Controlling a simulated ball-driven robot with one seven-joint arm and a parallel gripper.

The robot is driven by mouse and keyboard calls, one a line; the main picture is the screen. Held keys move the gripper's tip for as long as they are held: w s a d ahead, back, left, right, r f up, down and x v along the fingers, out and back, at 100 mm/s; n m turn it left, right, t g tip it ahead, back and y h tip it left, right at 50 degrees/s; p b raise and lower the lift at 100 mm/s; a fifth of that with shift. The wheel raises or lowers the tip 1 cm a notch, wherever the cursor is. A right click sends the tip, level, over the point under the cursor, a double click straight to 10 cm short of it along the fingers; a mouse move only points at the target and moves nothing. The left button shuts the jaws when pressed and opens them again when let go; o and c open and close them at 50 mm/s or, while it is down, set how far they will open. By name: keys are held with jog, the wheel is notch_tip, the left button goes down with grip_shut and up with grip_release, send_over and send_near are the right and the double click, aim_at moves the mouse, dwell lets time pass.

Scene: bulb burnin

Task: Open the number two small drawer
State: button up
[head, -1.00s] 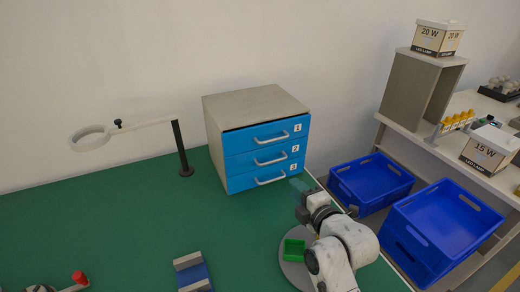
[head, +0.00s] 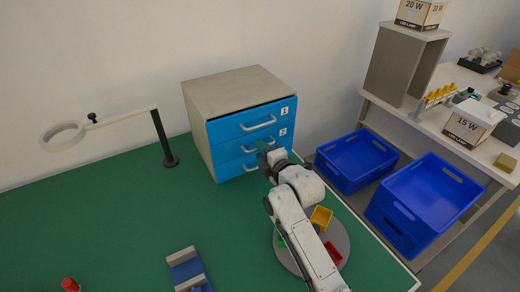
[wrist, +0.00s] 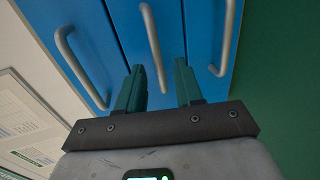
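The blue number two drawer (head: 230,151) is the middle one of three in a grey cabinet and looks closed. Its number label shows at right; part of its handle is behind my gripper (head: 264,150). In the wrist view my gripper (wrist: 160,75) is open, its two green fingers apart. The middle handle (wrist: 153,45), a grey bar, runs down between the fingers in the picture. I cannot tell whether the fingers reach the handle's depth or touch it.
The drawer one handle (wrist: 75,65) and drawer three handle (wrist: 227,40) lie either side. A round grey turntable (head: 338,240) with yellow, red and green bins is beside my arm. A magnifier lamp post (head: 163,138) stands left of the cabinet. Blue crates (head: 357,160) are at right.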

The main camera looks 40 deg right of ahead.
jog(key=shift+w+d+f, duration=0.1)
jog(key=shift+w+f, duration=0.05)
jog(key=shift+w, duration=0.45)
jog(key=shift+c, duration=0.3)
grip_shut()
dwell(0.8)
